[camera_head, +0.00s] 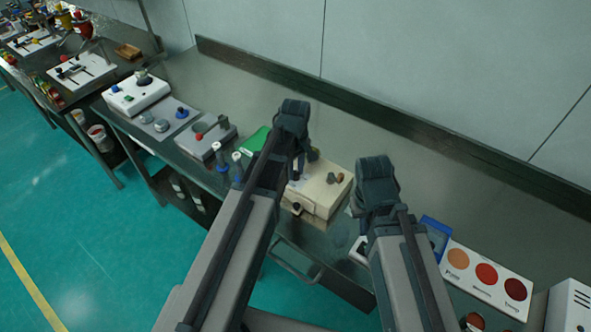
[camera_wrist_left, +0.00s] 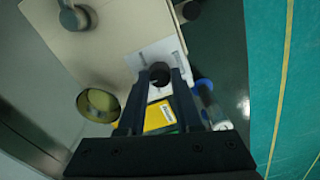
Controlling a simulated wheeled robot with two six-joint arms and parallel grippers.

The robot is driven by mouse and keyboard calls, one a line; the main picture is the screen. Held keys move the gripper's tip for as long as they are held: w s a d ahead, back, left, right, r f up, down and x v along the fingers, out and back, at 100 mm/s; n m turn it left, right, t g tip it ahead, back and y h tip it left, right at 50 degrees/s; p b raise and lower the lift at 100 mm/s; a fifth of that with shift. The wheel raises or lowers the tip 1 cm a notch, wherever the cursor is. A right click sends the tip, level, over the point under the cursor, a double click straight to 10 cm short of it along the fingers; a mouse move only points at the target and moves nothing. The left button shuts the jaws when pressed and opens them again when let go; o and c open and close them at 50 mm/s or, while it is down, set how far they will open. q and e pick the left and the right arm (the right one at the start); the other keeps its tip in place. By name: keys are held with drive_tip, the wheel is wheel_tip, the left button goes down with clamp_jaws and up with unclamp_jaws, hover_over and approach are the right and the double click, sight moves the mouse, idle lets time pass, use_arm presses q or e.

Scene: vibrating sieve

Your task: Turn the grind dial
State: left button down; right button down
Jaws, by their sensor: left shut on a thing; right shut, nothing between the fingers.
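The cream machine box (camera_head: 325,197) stands on the steel bench, with small knobs on it. My left gripper (camera_head: 296,172) reaches down over its left part and hides some of it. In the left wrist view, a dark round dial (camera_wrist_left: 159,71) sits on a white marked plate (camera_wrist_left: 148,57), between my left fingertips, which are shut on it. The dial's pointer or setting cannot be read. The cream box also shows in the left wrist view (camera_wrist_left: 105,40). My right gripper (camera_head: 357,207) is shut and empty, right of the box.
A grey knob (camera_wrist_left: 73,16), a brass-coloured cup (camera_wrist_left: 97,104), a yellow label (camera_wrist_left: 159,115) and a blue-ended cylinder (camera_wrist_left: 204,88) are near the left fingers. A colour sample board (camera_head: 484,279) stands right. The bench behind the box is clear up to the wall.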

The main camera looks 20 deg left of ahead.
sight(295, 173)
use_arm(q)
drive_tip(key=m, duration=0.5)
drive_tip(key=shift+m, duration=0.3)
drive_tip(key=m, duration=0.5)
drive_tip(key=shift+m, duration=0.4)
drive_tip(key=c, duration=0.6)
unclamp_jaws()
drive_tip(key=shift+r, duration=0.1)
wheel_tip(295, 173, up, 14)
drive_tip(key=p, duration=1.4)
use_arm(e)
wheel_tip(295, 173, up, 14)
